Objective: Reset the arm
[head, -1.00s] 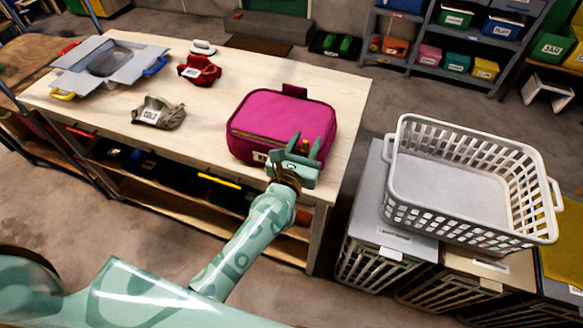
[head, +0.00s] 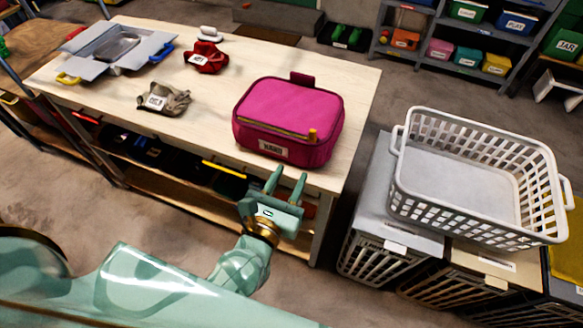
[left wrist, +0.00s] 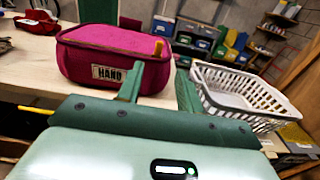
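My left gripper (head: 286,184) is open and empty, with its two green fingers apart. It is in front of the table's front edge, and its fingers point toward the magenta bag. The magenta bag (head: 290,112) stands on the table, with a label on its front and a small orange tab near its corner. In the left wrist view the fingers (left wrist: 158,88) show apart, with the bag (left wrist: 115,58) beyond them. My left arm comes in from the lower left. My right gripper is in neither view.
The wooden table (head: 215,105) also holds a grey flapped box (head: 88,52), a red cloth item (head: 206,58) and a grey-brown cloth item (head: 163,99). A white basket (head: 478,178) sits on bins to the right. Shelves (head: 455,45) stand behind. Bare floor shows left of the basket.

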